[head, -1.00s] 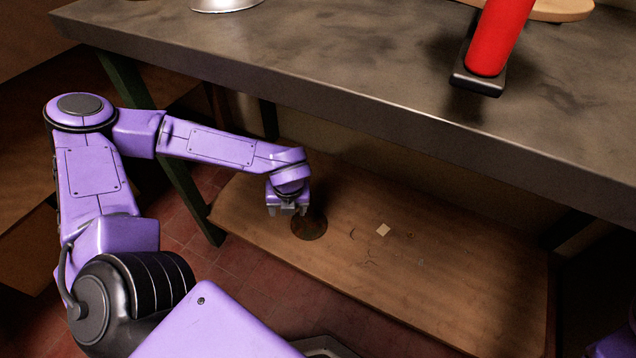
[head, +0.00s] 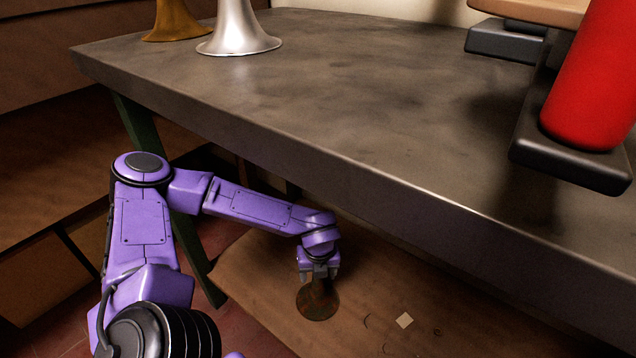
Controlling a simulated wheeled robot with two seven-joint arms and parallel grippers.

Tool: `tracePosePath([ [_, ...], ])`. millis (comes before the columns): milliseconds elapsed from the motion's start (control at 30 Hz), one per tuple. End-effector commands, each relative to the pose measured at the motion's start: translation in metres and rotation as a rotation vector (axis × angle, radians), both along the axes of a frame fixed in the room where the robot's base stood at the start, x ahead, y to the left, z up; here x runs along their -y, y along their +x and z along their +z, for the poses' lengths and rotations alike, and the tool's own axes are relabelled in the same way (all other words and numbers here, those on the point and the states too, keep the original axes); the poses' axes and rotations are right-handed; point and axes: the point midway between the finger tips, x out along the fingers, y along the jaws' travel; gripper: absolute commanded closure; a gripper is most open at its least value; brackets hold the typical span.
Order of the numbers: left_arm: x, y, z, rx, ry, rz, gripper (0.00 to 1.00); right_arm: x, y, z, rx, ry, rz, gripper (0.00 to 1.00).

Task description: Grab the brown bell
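A dark brown bell (head: 318,302) stands flare down on the low wooden shelf under the workbench. My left gripper (head: 319,277) points down right at its narrow upper part, which is mostly hidden. I cannot tell whether the fingers are closed on it. A golden-brown bell (head: 176,22) stands flare down on the workbench at the top left, cut by the picture's edge. A silver bell (head: 238,35) stands to its right. My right gripper is not in view.
The grey workbench top (head: 330,90) overhangs the shelf (head: 265,285) and my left forearm is near its front edge. A red cylinder (head: 592,85) on a black base stands at the right. The bench's middle is clear.

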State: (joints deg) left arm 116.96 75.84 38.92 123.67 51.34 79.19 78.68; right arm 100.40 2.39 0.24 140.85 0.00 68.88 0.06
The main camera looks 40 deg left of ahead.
Motion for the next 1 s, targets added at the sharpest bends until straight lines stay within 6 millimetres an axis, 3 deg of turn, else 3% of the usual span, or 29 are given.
tracePosePath([
  [33,-0.001,0.000,-0.017,-0.003,0.001,0.000,0.33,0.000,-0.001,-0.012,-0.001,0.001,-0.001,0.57],
  [100,-0.002,0.001,-0.024,-0.002,0.001,0.000,0.33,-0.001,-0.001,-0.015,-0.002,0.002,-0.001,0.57],
  [300,-0.002,0.002,-0.021,0.001,0.001,0.000,0.33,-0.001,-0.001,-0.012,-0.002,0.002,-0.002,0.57],
  [500,-0.002,0.002,-0.021,0.000,0.000,0.000,0.99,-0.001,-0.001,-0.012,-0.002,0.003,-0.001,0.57],
  [833,-0.002,0.002,-0.018,0.001,0.001,0.000,1.00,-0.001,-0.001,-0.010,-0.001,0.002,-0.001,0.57],
  [1000,-0.002,0.002,0.005,0.002,-0.001,0.001,1.00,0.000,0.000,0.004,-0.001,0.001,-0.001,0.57],
])
